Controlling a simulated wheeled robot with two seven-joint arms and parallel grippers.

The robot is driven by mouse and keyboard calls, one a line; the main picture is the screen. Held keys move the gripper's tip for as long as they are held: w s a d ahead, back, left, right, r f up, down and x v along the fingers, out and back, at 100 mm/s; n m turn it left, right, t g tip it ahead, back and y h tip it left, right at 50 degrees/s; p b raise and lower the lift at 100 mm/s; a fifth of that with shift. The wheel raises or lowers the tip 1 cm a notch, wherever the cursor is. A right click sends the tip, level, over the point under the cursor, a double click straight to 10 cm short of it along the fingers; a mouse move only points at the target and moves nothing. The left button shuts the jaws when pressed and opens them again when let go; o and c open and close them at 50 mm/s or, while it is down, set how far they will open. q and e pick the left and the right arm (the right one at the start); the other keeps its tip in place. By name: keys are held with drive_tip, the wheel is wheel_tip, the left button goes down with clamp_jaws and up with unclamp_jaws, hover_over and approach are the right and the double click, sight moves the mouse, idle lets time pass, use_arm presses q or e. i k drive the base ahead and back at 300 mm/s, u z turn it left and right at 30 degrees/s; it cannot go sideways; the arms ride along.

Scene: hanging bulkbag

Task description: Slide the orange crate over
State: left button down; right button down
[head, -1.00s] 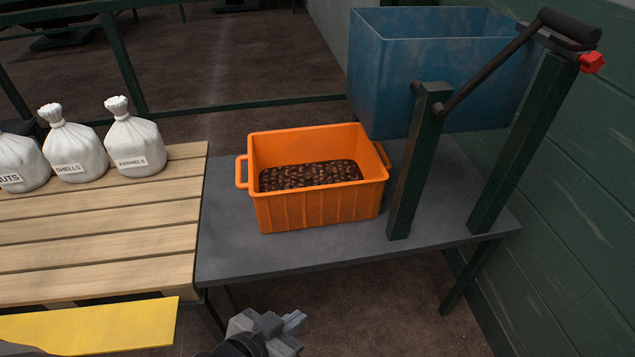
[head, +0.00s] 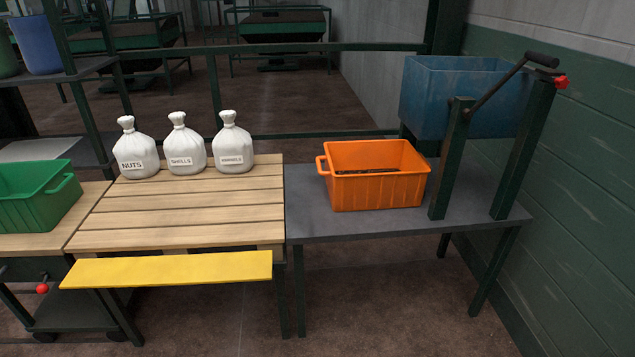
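The orange crate (head: 378,191) stands upright on the grey table (head: 325,227), right of the wooden slatted top and left of the dark green posts. Its left handle faces the slatted top. A strip of dark contents shows inside it below the rim; most of its inside is hidden by the front wall. Neither of my grippers is in the head view now.
Three white sacks (head: 187,152) stand on the slatted top (head: 180,208), whose front is clear. A yellow board (head: 168,269) runs along its front. A green crate (head: 35,196) is far left. A blue bin (head: 466,95) and crank posts (head: 452,160) stand right of the orange crate.

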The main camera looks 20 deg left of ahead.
sight(372, 174)
drive_tip(key=z, duration=0.7)
drive_tip(key=i, duration=1.5)
drive_tip(key=u, duration=0.55)
